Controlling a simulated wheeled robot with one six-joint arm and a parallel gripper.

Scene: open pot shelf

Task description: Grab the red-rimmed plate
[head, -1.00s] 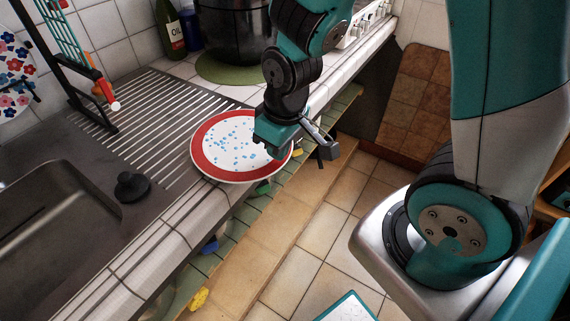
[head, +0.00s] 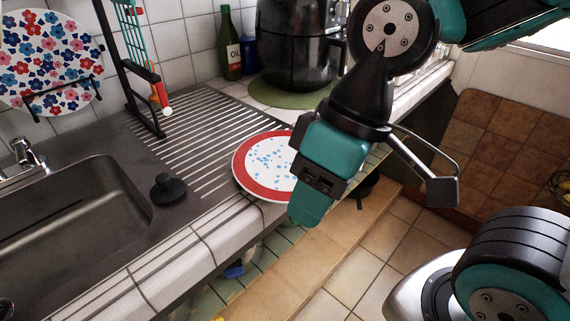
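The red-rimmed plate (head: 252,180) has a white middle with blue dots. It lies at the right end of the ribbed drainboard, by the counter's front edge. My gripper (head: 312,195) is at the plate's right side, in front of it in this view, and hides that part of the rim. I see the gripper from its back and side, so its finger gap is hidden. I cannot tell whether it touches the plate or is open or shut.
A sink (head: 75,215) with a black stopper (head: 168,190) beside it is on the left. A dish rack (head: 140,95) and a flowered plate (head: 50,60) stand behind. A black pot-like appliance (head: 300,50) and an oil bottle (head: 230,45) are at the back.

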